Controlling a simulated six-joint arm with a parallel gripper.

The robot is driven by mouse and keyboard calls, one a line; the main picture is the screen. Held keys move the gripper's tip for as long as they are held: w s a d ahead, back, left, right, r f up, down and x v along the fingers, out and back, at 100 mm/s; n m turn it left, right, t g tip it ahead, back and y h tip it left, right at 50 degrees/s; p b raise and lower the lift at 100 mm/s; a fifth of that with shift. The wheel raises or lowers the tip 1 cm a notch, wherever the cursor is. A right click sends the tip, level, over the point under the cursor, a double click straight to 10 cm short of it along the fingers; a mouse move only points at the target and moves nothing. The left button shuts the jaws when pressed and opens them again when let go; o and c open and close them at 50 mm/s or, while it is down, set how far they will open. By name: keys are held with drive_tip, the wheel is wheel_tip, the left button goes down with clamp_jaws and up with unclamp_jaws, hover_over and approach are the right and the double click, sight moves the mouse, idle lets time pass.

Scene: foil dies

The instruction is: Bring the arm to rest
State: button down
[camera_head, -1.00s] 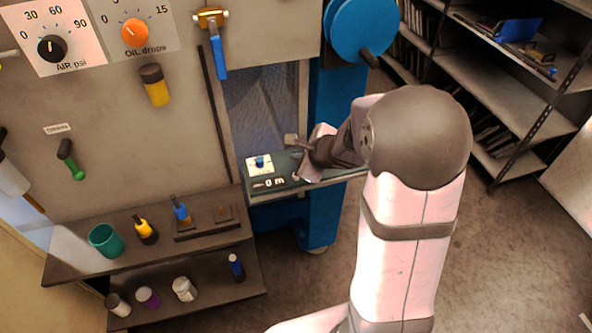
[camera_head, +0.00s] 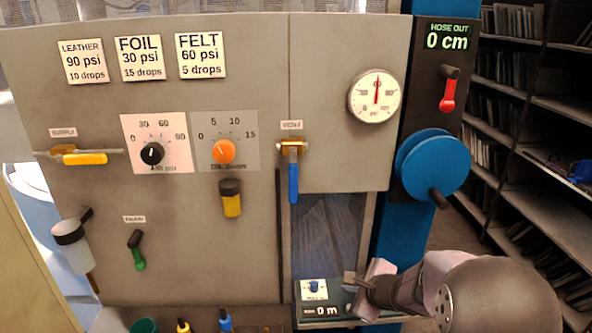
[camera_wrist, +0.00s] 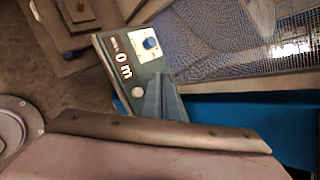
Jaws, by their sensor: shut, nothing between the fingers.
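My gripper (camera_head: 353,281) is at the lower right in the head view, shut and empty. Its tip is just right of a blue button (camera_head: 314,286) on a small dark green panel (camera_head: 334,296) that reads "0 m". I cannot tell whether it touches the panel. My arm comes in from the lower right. In the wrist view the panel (camera_wrist: 103,67) and its blue button (camera_wrist: 151,43) show beyond my gripper's dark edge.
A grey cabinet carries an air dial (camera_head: 152,153), an orange oil dial (camera_head: 223,151), a blue-handled vent valve (camera_head: 293,180) and a gauge (camera_head: 375,96). Shelves (camera_head: 510,110) stand right.

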drive_tip(key=s+a+f+n+g+y, duration=0.15)
drive_tip(key=s+f+n+g, duration=0.25)
drive_tip(key=s+n, duration=0.45)
drive_tip(key=s+a+f+n+g, duration=0.35)
drive_tip(key=s+n, duration=0.25)
drive_tip(key=s, duration=0.6)
drive_tip(key=s+d+r+n+g+h, duration=0.1)
drive_tip(key=s+d+r+n+h, duration=0.1)
drive_tip(key=s+n, duration=0.4)
drive_tip(key=r+n+h, duration=0.1)
drive_tip(key=n+h, duration=0.1)
drive_tip(key=shift+d+r+n, duration=0.3)
drive_tip(key=shift+d+n, duration=0.05)
drive_tip(key=shift+g, duration=0.25)
